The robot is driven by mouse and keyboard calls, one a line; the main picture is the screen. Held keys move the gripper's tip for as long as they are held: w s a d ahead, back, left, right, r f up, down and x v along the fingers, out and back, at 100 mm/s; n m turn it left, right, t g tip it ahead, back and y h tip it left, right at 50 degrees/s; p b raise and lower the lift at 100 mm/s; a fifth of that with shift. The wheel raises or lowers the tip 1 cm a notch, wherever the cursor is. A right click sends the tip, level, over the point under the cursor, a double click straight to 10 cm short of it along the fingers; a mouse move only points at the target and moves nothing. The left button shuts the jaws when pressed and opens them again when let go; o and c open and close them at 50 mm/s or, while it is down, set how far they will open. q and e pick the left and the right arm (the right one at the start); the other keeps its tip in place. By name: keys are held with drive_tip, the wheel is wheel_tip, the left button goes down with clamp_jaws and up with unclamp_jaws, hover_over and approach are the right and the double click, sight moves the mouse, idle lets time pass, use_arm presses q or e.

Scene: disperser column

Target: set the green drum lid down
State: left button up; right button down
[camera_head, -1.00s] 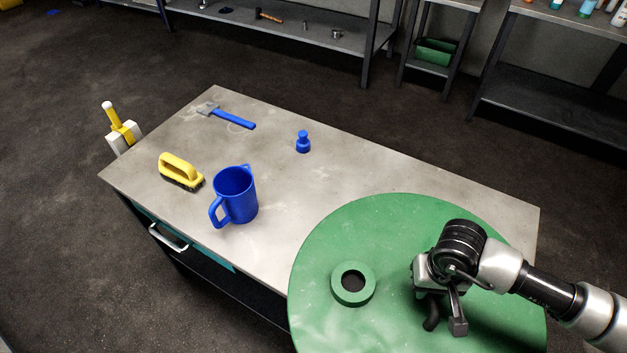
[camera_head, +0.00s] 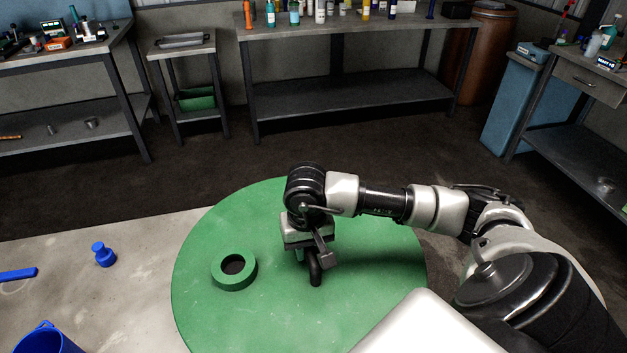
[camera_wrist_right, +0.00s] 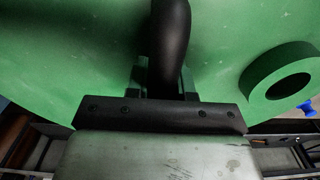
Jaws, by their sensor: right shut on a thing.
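The green drum lid (camera_head: 230,225) is a large round disc in the middle of the head view. It has a raised green ring (camera_head: 222,281) around a dark opening, and a black handle (camera_head: 315,268). My right gripper (camera_head: 312,258) is over the lid and shut on its handle. In the right wrist view the black handle (camera_wrist_right: 170,45) runs between the fingers, with the lid (camera_wrist_right: 70,50) filling the space behind. The lid overlaps the right part of the worktable in the picture; I cannot tell whether it touches the top. My left gripper is out of view.
The grey worktable (camera_head: 120,300) holds a blue bottle-shaped thing (camera_head: 104,256), a blue mug (camera_head: 48,340) and a blue handle (camera_head: 18,274) at the left. Dark floor lies between.

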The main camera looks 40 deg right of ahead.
sight(272, 242)
drive_tip(key=w+a+f, duration=0.1)
drive_tip(key=w, duration=0.1)
drive_tip(key=w+a+f, duration=0.1)
drive_tip(key=w+f, duration=0.1)
drive_tip(key=w, duration=0.1)
drive_tip(key=w+a+f+p, duration=0.1)
drive_tip(key=w, duration=0.1)
drive_tip(key=shift+w+a+f, duration=0.35)
drive_tip(key=shift+f, duration=0.05)
drive_tip(key=shift+f+p, duration=0.55)
drive_tip(key=shift+f, duration=1.45)
drive_tip(key=c, duration=1.3)
unclamp_jaws()
drive_tip(key=shift+s+f, duration=0.1)
drive_tip(key=o, duration=0.3)
wheel_tip(272, 242, up, 12)
drive_tip(key=shift+r+b, duration=0.1)
drive_tip(key=shift+b, duration=0.55)
